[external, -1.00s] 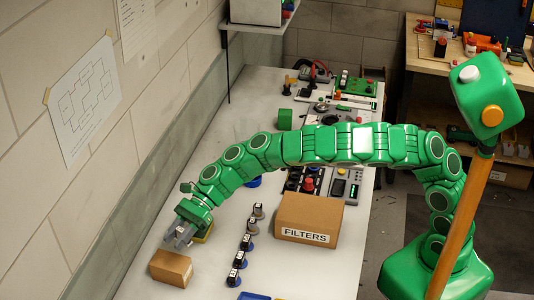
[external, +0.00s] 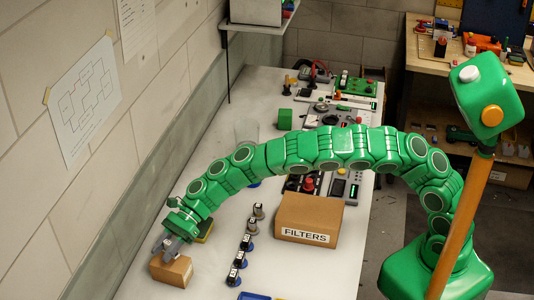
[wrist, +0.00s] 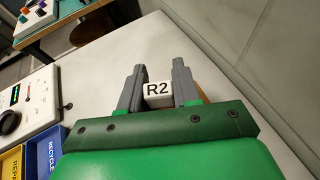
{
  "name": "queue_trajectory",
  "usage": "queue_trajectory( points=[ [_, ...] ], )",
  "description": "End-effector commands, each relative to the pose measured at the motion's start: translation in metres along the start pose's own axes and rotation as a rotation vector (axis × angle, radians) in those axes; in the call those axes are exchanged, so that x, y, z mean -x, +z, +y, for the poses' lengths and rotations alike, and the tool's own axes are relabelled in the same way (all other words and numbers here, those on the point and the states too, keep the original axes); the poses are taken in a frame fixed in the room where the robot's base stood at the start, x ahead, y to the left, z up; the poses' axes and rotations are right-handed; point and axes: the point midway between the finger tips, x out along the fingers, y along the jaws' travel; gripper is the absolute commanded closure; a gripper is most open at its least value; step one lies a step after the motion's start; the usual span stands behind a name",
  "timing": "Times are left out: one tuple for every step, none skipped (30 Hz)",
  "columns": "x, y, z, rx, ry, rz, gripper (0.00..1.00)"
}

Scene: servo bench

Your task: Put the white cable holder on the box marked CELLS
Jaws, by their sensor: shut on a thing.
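My gripper (external: 167,250) is at the near left of the bench, right over a small brown box (external: 172,272). In the wrist view, my gripper (wrist: 159,70) is shut on a white block marked R2 (wrist: 158,90), which I take as the white cable holder. The block sits between the grey fingers, and part of the brown box shows behind it. In the external view the fingers hide the block. I cannot tell whether it touches the box. No CELLS mark shows on the box from here.
A larger box marked FILTERS (external: 305,222) stands to the right. A yellow tray (wrist: 11,165) and a blue RECYCLE tray (wrist: 45,150) show in the wrist view. The wall runs along the left.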

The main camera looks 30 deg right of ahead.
Motion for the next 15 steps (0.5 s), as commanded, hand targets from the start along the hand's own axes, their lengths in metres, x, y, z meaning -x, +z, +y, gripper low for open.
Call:
queue_trajectory(
  points=[
    [0.000,0.000,0.000,0.000,0.000,0.000,1.00],
    [-0.001,0.000,-0.001,0.000,0.000,0.000,1.00],
    [-0.001,-0.001,-0.001,0.000,0.000,-0.001,1.00],
    [-0.002,-0.001,-0.001,0.001,0.000,-0.001,1.00],
    [-0.002,-0.001,-0.002,0.001,0.000,-0.001,1.00],
    [-0.003,-0.002,-0.003,0.001,-0.001,-0.001,1.00],
    [-0.004,-0.003,-0.004,0.001,-0.001,0.000,1.00],
    [-0.005,-0.004,-0.005,0.001,-0.002,-0.001,1.00],
    [-0.006,-0.004,-0.006,0.002,-0.003,-0.001,1.00],
    [-0.007,-0.005,-0.007,0.001,-0.004,-0.001,1.00],
    [-0.009,-0.009,-0.007,0.000,-0.003,-0.001,1.00],
    [-0.011,-0.015,-0.006,-0.001,-0.003,0.000,1.00],
    [-0.013,-0.019,-0.005,-0.003,-0.002,0.001,1.00],
    [-0.014,-0.023,-0.005,-0.003,-0.001,0.002,1.00],
    [-0.016,-0.027,-0.005,-0.003,-0.002,0.001,1.00]
  ],
)
